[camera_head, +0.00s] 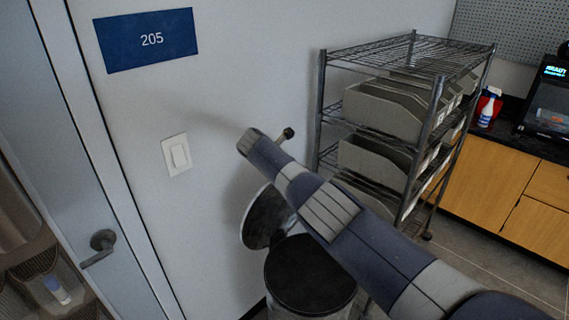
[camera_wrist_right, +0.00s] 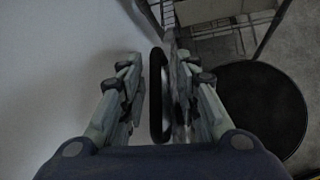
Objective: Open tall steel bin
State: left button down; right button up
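The tall steel bin (camera_head: 310,278) stands by the wall, with a dark round top inside a steel rim. Its round lid (camera_head: 262,216) stands upright beside that top on the wall side, its dark face toward the bin. In the right wrist view the lid (camera_wrist_right: 157,95) is nearly edge-on, and the dark round bin top (camera_wrist_right: 265,108) lies to the right. My right gripper (camera_wrist_right: 156,66) is open, its fingers on either side of the lid in that view; contact is unclear. My left gripper is not in view.
A wire shelf rack (camera_head: 415,50) with grey bins (camera_head: 380,110) stands right of the steel bin, close to my right arm. The wall with a light switch (camera_head: 177,155) is left. A door with a handle (camera_head: 102,243) is further left. Wooden cabinets (camera_head: 490,180) stand at right.

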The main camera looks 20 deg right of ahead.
jog(key=shift+r, duration=0.1)
jog(key=v, duration=1.2)
dwell(0.4)
